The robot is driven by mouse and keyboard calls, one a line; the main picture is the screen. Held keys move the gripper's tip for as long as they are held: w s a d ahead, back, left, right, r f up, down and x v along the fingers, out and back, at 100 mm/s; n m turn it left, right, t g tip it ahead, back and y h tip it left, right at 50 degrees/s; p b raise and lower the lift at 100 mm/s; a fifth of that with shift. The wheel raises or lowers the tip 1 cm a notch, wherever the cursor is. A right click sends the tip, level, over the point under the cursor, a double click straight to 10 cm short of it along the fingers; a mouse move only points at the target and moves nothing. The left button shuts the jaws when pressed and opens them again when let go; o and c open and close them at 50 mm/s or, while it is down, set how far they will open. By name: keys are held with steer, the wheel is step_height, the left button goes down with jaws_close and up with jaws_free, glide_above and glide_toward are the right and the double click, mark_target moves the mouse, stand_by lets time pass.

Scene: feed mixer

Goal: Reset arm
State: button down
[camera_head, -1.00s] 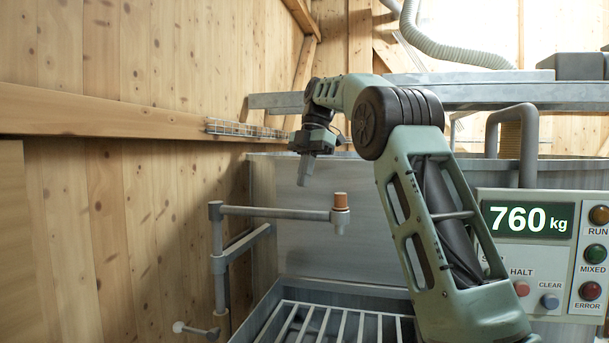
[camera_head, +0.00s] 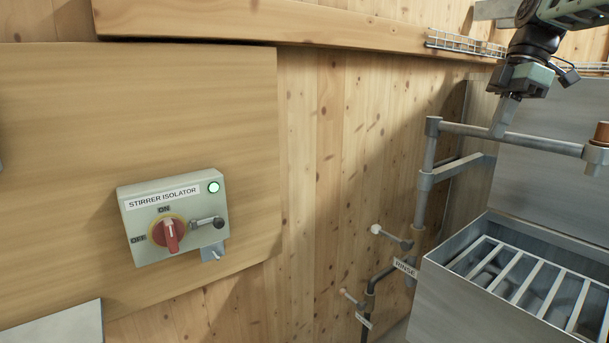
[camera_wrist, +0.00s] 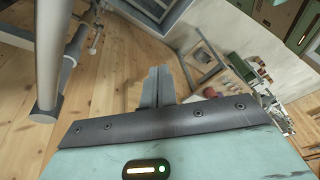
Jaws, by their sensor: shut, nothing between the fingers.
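My gripper (camera_head: 504,114) hangs at the upper right of the head view, fingers pointing down, in front of the grey swing pipe (camera_head: 520,140). Whether it touches the pipe cannot be told. In the wrist view my gripper's fingers (camera_wrist: 158,85) are together with nothing between them. My arm enters the head view from the top right corner, and most of it is outside the picture.
A stirrer isolator box (camera_head: 173,218) with a red knob is on a wooden panel at left. A slatted metal hopper (camera_head: 480,290) stands at lower right. Pipework with a RINSE label (camera_head: 405,267) is beside it. A wire tray (camera_head: 465,44) runs along the beam.

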steer(key=s+a+f+m+b, duration=0.2)
steer(key=s+a+f, duration=0.2)
steer(key=a+f, duration=0.3)
steer(key=s+a+f+m+h+b, duration=0.1)
steer(key=s+a+f, duration=0.35)
steer(key=a, duration=0.35)
steer(key=s+a+f+m+b, duration=0.2)
steer(key=s+a+f, duration=0.1)
steer(key=a+f, duration=0.45)
steer(key=s+a+f+m+h+b, duration=0.1)
steer(key=s+a+f, duration=0.1)
steer(key=s+f, duration=0.5)
steer(key=s+a+f+m+h+b, duration=0.1)
steer(key=s+a+f+m+b, duration=0.1)
steer(key=s+f, duration=0.5)
steer(key=s, duration=0.5)
steer(key=shift+s+a+f+m+t, duration=0.15)
steer(key=shift+s+m+t, duration=0.15)
steer(key=shift+s, duration=0.05)
steer(key=c, duration=2.1)
jaws_free()
steer(key=shift+c, duration=0.2)
